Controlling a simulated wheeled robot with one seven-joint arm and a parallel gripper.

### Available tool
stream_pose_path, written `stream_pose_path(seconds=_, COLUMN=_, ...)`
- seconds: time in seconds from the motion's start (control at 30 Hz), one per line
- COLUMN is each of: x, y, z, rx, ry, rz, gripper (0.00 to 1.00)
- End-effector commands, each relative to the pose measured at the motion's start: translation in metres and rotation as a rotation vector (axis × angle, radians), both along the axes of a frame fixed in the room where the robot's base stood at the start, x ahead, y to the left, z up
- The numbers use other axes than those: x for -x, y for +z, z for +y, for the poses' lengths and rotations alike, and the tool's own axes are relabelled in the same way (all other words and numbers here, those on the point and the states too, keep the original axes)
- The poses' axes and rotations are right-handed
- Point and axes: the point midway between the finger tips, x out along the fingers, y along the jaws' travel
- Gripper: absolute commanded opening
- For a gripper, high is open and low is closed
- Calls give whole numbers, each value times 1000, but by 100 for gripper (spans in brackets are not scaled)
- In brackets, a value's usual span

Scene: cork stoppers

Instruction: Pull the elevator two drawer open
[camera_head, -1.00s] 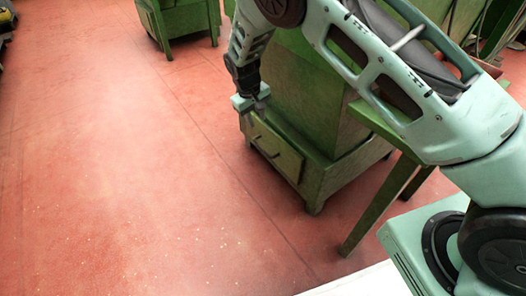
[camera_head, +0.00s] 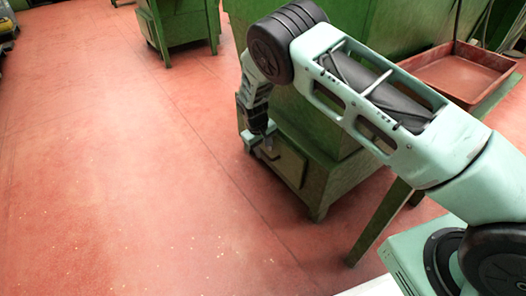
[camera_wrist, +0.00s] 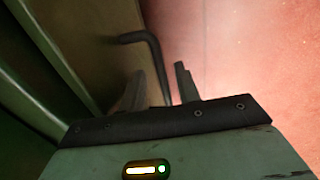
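The green cabinet (camera_head: 335,178) stands on the red floor, with a low drawer (camera_head: 290,165) in its front. In the wrist view the drawer front (camera_wrist: 85,35) is a brownish panel at the left, with a dark bent bar handle (camera_wrist: 140,37). My gripper (camera_head: 268,148) is at the drawer front, covering part of it in the head view. In the wrist view my gripper (camera_wrist: 160,75) is open, and the handle's bar runs between its two fingers with visible gaps on both sides. The drawer looks flush, though my gripper hides part of it.
A green table leg (camera_head: 380,222) stands right of the cabinet. A reddish tray (camera_head: 455,72) rests at the upper right. Another green cabinet (camera_head: 180,22) stands at the back. The red floor (camera_head: 120,180) in front of the drawer is clear.

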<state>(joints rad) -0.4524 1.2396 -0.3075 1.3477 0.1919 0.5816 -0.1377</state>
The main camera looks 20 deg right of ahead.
Motion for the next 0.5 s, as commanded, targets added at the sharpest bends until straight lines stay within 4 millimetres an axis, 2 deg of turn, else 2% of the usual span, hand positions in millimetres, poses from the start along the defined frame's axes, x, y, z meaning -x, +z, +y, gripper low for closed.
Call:
stream_pose_path(seconds=0.23, x=0, y=-1, z=0, rx=0, ry=-1, rz=0, gripper=33)
stream_pose_path(seconds=0.27, x=0, y=-1, z=0, rx=0, ry=-1, rz=0, gripper=30)
stream_pose_path(seconds=0.37, x=0, y=-1, z=0, rx=0, ry=-1, rz=0, gripper=2)
stream_pose_path(seconds=0.5, x=0, y=-1, z=0, rx=0, ry=-1, rz=0, gripper=0)
